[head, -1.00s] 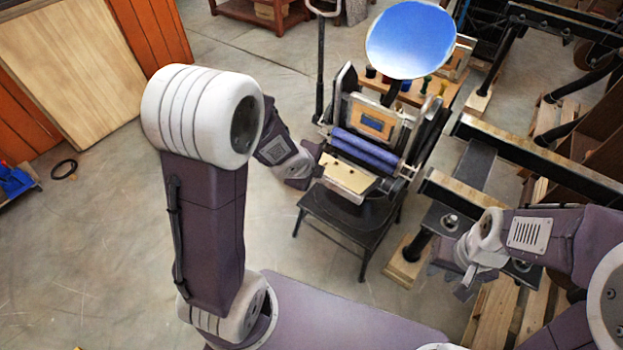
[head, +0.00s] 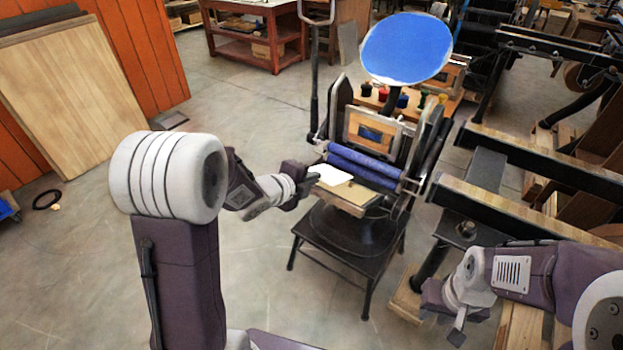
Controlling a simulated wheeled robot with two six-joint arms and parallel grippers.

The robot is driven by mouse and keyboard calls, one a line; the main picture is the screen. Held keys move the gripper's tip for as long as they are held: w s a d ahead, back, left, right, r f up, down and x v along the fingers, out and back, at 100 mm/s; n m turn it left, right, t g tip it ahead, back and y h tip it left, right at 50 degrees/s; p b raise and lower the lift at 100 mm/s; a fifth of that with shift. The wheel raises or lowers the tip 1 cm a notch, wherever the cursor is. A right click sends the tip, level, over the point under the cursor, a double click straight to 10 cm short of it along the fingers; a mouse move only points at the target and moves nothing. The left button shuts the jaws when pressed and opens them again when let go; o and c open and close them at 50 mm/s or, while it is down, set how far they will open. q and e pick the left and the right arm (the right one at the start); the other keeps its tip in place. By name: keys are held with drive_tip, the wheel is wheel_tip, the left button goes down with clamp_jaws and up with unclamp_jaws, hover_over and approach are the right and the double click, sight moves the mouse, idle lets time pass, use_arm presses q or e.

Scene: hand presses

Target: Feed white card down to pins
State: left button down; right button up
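The white card (head: 333,174) lies over the left part of the press's tan bed (head: 352,194), below the blue rollers (head: 364,168). My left gripper (head: 312,178) is at the card's left edge and appears shut on it. Whether the card lies flat on the bed or is held slightly above it is hard to tell. The pins are too small to make out. My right gripper (head: 443,314) is off to the right of the press, with its fingers spread and empty.
The press has a blue round ink disc (head: 406,48) on top and stands on a black stand (head: 335,236). Dark beams of another press (head: 515,208) and wooden pallets are close to my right arm. The floor at left is open.

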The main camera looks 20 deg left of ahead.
use_arm(q)
drive_tip(key=f+b, duration=0.1)
drive_tip(key=f, duration=0.1)
drive_tip(key=f+b, duration=0.2)
drive_tip(key=w+f+b, duration=0.1)
drive_tip(key=f, duration=0.1)
drive_tip(key=shift+d+f+b, duration=0.2)
drive_tip(key=shift+f+b, duration=0.2)
drive_tip(key=shift+b+x, duration=0.3)
drive_tip(key=shift+x, duration=0.45)
drive_tip(key=shift+w+r, duration=0.1)
drive_tip(key=c, duration=1.6)
unclamp_jaws()
drive_tip(key=shift+p+v, duration=0.65)
drive_tip(key=shift+v, duration=1.65)
